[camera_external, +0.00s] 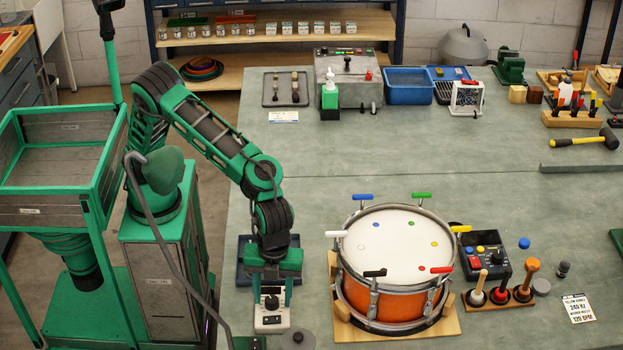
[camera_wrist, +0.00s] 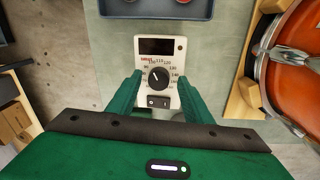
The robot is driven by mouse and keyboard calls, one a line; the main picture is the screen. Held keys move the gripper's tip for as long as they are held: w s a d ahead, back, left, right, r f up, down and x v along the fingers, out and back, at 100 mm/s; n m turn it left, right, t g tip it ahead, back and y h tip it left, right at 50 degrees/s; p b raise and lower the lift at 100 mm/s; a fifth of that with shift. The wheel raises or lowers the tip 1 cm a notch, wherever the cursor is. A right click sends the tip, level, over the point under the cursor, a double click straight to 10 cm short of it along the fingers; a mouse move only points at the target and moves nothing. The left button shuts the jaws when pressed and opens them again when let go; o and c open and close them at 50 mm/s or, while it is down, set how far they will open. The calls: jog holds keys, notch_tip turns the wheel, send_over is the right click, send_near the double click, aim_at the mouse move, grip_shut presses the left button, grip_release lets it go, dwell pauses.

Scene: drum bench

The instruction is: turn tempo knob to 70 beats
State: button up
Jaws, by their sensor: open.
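The tempo knob (camera_wrist: 158,77) is a black round dial on a cream metronome box (camera_wrist: 183,61), with printed numbers around it and a pale pointer line toward the upper left. The box has a dark, blank display (camera_wrist: 156,46) above the knob and a black rocker switch (camera_wrist: 158,102) below it. The same box (camera_external: 270,319) is on the bench in the external view, left of the drum. My gripper (camera_wrist: 159,78) is open, with its green fingers on either side of the knob, apart from it. In the external view my gripper (camera_external: 272,298) points down over the box.
An orange drum (camera_external: 385,295) with coloured tuning keys stands close to the right on a wooden base (camera_external: 452,327). A dark blue tray (camera_wrist: 115,9) lies just behind the box. A grey round disc (camera_external: 297,339) is in front.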

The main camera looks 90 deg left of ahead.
jog(key=shift+f, duration=0.15)
jog(key=shift+c, duration=0.7)
jog(key=c, duration=0.9)
